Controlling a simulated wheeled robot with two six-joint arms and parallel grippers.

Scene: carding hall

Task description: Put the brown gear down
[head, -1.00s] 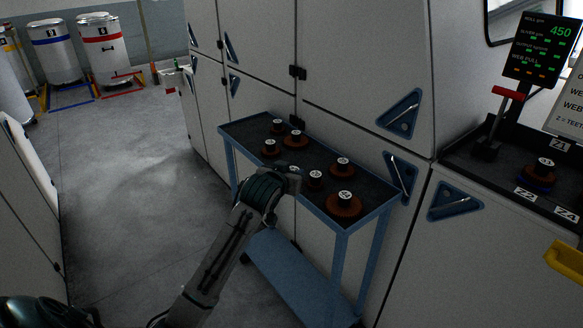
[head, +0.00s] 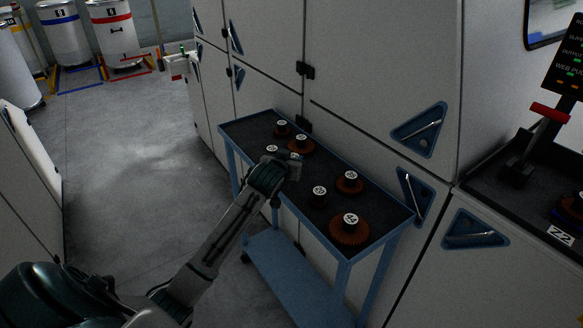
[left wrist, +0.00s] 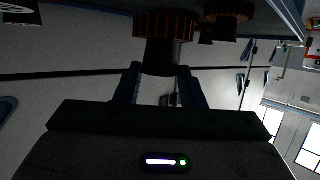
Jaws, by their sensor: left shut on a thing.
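My left gripper (head: 292,163) is over the dark top of the blue trolley (head: 386,232), near its left long edge. In the left wrist view, which looks upside down, its two fingers (left wrist: 160,72) are shut on the black hub of a brown gear (left wrist: 165,24). The toothed disc lies beyond the fingertips. In the head view the gripper largely hides this gear, and I cannot tell whether it touches the trolley top. My right gripper is not in view.
Several other gears stand on the trolley, including a large brown one (head: 350,231) at the near end and one (head: 301,144) farther back. Pale cabinets (head: 375,85) border the trolley's right side. Open floor (head: 130,170) lies to the left.

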